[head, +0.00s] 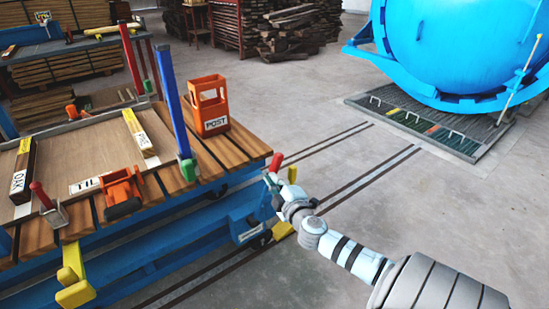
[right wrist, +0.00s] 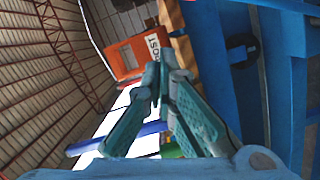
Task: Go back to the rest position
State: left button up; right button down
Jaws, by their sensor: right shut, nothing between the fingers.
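My right gripper (head: 271,181) is at the right edge of the slatted wooden cart deck (head: 236,151), beside a red-tipped handle (head: 276,162). In the head view it is small, and I cannot tell whether it touches the handle. In the right wrist view its teal fingers (right wrist: 160,76) meet at the tips with nothing between them. My right arm reaches in from the lower right. My left gripper and arm are out of both views.
The blue cart carries an orange POST crate (head: 208,104), a blue upright post (head: 173,102) and an orange clamp (head: 122,192). Floor rails run beside it. A large blue autoclave (head: 455,45) stands at the upper right. The middle floor is clear. Timber stacks (head: 290,32) stand behind.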

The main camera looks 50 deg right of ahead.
dwell(0.6)
